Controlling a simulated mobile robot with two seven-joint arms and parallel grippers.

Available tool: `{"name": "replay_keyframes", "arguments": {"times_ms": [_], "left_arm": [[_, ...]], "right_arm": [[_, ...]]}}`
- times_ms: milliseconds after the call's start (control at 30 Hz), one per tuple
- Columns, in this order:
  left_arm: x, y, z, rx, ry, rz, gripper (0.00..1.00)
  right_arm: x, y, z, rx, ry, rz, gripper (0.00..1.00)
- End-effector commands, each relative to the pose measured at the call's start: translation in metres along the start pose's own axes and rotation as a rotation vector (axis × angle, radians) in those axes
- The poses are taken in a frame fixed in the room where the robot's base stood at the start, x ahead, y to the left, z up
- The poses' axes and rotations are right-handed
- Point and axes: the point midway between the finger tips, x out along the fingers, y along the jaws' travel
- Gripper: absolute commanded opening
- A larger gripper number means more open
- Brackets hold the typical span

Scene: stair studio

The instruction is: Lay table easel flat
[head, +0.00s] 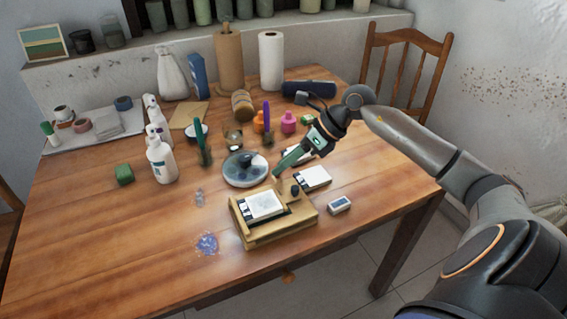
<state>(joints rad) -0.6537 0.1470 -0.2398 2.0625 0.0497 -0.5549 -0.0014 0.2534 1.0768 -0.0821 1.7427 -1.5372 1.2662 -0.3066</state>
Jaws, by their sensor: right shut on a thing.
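The table easel (290,228) is a low box of pale wood near the table's front edge. A small white panel (264,205) lies on its top at a low slant, and a dark knob (295,190) shows at its right side. My right gripper (277,175) reaches down from the upper right to the easel's back edge. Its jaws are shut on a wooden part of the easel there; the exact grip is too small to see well. My left gripper is not in view.
A round dish (245,181) stands just behind the easel. A white-topped block (313,178) and a small blue-and-white box (340,205) lie to its right. White bottles (160,160), paint pots and paper rolls stand farther back. The front left of the table is mostly clear.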

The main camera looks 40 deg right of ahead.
Motion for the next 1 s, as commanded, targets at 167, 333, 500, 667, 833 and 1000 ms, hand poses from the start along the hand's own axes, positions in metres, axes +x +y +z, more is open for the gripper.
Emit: {"name": "replay_keyframes", "arguments": {"times_ms": [167, 333, 500, 667, 833, 1000], "left_arm": [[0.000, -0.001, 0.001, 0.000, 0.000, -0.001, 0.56], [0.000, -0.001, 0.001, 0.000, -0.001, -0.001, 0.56], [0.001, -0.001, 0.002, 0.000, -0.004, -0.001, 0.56], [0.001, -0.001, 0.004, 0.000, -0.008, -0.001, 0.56], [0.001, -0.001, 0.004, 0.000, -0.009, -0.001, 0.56], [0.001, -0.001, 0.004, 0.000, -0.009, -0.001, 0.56]], "right_arm": [[0.002, -0.004, -0.006, 0.006, 0.016, -0.008, 0.00], [0.002, -0.004, -0.007, 0.007, 0.018, -0.007, 0.33], [0.002, -0.003, -0.005, 0.005, 0.013, -0.005, 0.52], [0.001, -0.002, -0.004, 0.003, 0.009, -0.004, 0.55], [-0.001, -0.002, -0.003, 0.003, 0.008, -0.004, 0.55], [-0.021, -0.002, -0.003, 0.002, 0.009, -0.007, 0.55]]}}
